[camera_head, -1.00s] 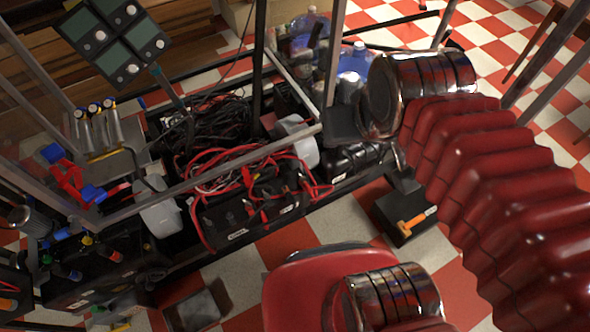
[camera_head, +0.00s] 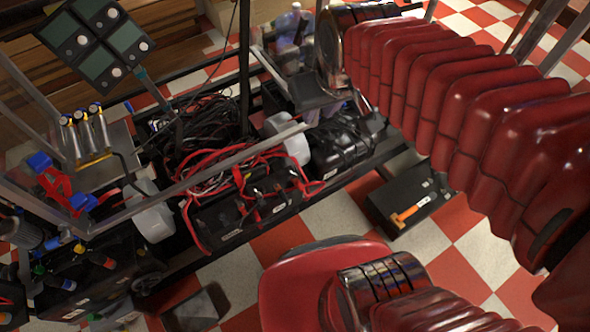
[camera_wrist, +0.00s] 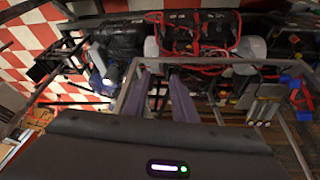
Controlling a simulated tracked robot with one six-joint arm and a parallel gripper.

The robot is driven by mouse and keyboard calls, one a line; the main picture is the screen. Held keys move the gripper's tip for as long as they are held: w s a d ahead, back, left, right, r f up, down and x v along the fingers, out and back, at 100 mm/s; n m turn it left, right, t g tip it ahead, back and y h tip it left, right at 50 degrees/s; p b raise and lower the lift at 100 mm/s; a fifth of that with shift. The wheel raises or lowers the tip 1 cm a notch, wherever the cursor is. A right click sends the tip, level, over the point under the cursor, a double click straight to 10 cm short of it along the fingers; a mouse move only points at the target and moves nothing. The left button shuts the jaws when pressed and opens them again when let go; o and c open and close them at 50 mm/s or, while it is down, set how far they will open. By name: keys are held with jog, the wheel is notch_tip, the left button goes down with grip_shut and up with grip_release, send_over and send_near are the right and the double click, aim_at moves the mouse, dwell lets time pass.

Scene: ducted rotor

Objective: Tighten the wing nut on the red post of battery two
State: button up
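In the head view, a black battery (camera_head: 245,205) with red cables over its top sits in the frame's lower tray. A second black case (camera_head: 340,143), possibly another battery, stands to its right. I cannot read which is battery two, and the red post and wing nut are too small to tell. In the wrist view the red-cabled battery (camera_wrist: 195,35) lies beyond the fingers, near the top. My gripper (camera_wrist: 161,82) has its two grey-purple fingers apart with nothing visible between them, well short of the battery. Its fingers cannot be made out in the head view.
Metal frame bars (camera_head: 215,165) cross in front of the batteries. White rounded containers (camera_head: 152,212) flank the cabled battery. A four-screen panel (camera_head: 100,42) stands at upper left. A black box with an orange-handled tool (camera_head: 405,214) lies on the checkered floor. Clear bottles (camera_head: 292,27) stand behind.

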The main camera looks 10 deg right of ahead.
jog(key=w+f+n+g, duration=0.1)
jog(key=w+f+n, duration=0.1)
jog(key=w+f, duration=0.55)
jog(key=n+g, duration=0.3)
send_over(294, 175)
notch_tip(294, 175, down, 21)
notch_tip(294, 175, down, 14)
jog(key=n, duration=0.1)
jog(key=shift+w+r+g, duration=0.25)
jog(key=shift+w+g, duration=0.05)
jog(key=shift+w, duration=0.1)
jog(key=shift+f, duration=6.9)
jog(key=shift+c, duration=0.6)
